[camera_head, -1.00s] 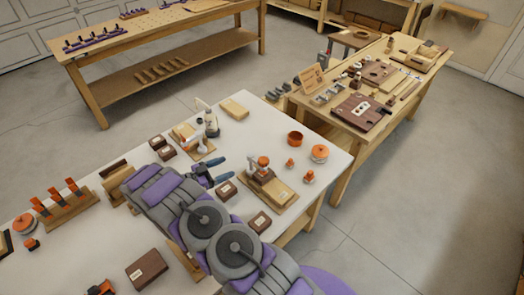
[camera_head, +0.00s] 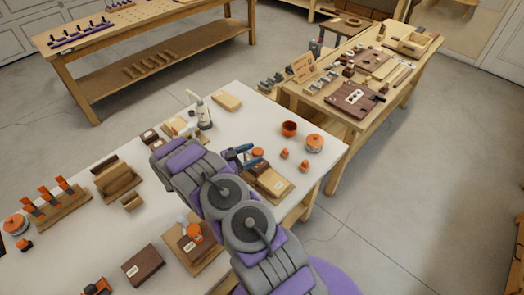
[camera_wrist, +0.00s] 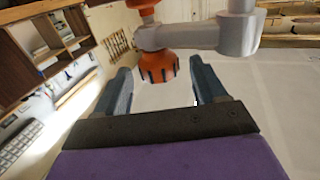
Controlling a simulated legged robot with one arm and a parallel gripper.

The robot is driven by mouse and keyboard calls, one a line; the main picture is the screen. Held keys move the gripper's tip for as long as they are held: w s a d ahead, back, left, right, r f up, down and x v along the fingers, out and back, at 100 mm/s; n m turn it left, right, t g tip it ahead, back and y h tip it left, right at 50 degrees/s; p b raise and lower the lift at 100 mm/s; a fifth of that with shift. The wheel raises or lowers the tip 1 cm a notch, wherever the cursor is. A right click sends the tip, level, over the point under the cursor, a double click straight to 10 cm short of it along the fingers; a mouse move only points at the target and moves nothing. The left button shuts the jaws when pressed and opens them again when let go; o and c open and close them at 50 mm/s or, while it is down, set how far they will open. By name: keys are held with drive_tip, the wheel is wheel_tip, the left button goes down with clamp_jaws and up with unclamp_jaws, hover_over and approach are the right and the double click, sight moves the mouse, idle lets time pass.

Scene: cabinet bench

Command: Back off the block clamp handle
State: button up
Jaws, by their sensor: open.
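A clamp with an orange knob (camera_head: 258,153) stands on a wooden board (camera_head: 270,184) on the white bench, partly hidden by my arm. My gripper (camera_head: 242,156) is open right beside it. In the wrist view, an orange ribbed knob (camera_wrist: 157,66) on a grey clamp arm (camera_wrist: 195,36) shows between and beyond the two blue-grey fingers of my gripper (camera_wrist: 163,85). A gap shows on both sides of the knob; contact cannot be seen. A second clamp with an orange knob (camera_head: 194,231) stands on another board, left of my arm.
A wooden table (camera_head: 337,124) with fixtures stands at the right. Grey floor is open beyond.

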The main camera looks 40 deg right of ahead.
sight(262, 149)
drive_tip(key=shift+x, duration=2.45)
drive_tip(key=c, duration=1)
drive_tip(key=shift+w+n+t, duration=0.1)
drive_tip(key=shift+n+t, duration=0.2)
drive_tip(key=shift+t, duration=0.1)
